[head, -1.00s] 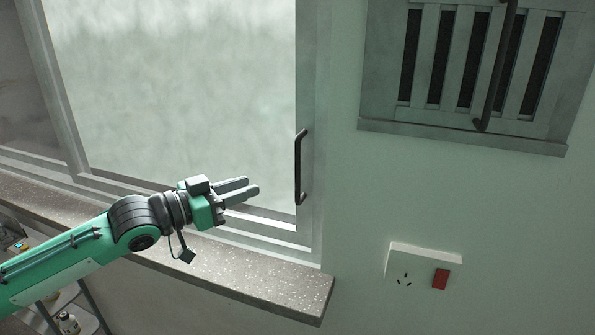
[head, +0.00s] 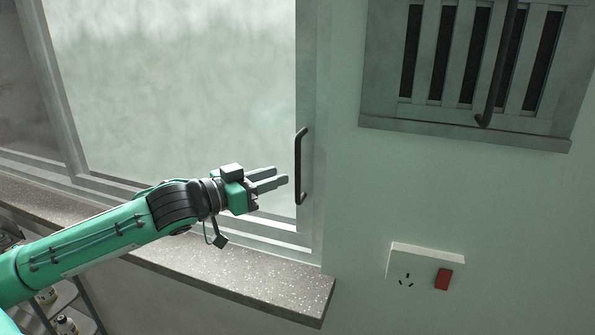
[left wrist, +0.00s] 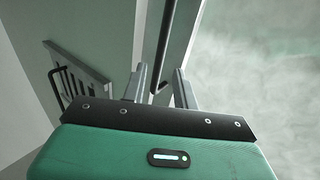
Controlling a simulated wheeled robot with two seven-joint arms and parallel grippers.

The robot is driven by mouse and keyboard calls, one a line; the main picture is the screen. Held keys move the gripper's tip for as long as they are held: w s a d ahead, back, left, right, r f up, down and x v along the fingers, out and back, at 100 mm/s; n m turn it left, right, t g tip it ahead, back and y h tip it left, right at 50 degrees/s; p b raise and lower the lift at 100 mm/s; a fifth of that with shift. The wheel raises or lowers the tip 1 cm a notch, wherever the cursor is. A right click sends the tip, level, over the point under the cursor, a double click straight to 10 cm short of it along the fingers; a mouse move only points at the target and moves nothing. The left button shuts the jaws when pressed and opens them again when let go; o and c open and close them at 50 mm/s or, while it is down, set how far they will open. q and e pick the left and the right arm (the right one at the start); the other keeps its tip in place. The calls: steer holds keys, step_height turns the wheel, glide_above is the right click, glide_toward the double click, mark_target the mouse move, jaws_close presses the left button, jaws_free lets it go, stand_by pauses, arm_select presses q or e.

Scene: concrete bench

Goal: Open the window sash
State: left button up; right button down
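The window sash (head: 309,90) has a pale frame around frosted glass. Its dark vertical bar handle (head: 298,168) is on the sash's right stile. My left gripper (head: 284,180) is just left of the handle's lower half, with its fingers pointing right toward it. In the left wrist view the two grey fingers (left wrist: 158,86) are apart, and the dark handle (left wrist: 165,45) shows in the gap between them, ahead of the palm. The gripper is open and holds nothing; whether a finger touches the handle I cannot tell. My right gripper is in neither view.
A speckled stone sill (head: 240,280) runs below the window. A slatted cabinet door (head: 465,75) with a dark handle is on the wall at upper right. A socket with a red switch (head: 425,268) is at lower right. The wall between is clear.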

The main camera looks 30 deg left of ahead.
arm_select(q)
steer(key=w, duration=0.2)
steer(key=p, duration=0.2)
glide_above(297, 198)
steer(key=shift+w+a+r, duration=0.1)
steer(key=shift+w+a, duration=0.05)
steer(key=shift+w, duration=0.1)
stand_by(0.8)
steer(key=shift+c, duration=0.2)
jaws_close()
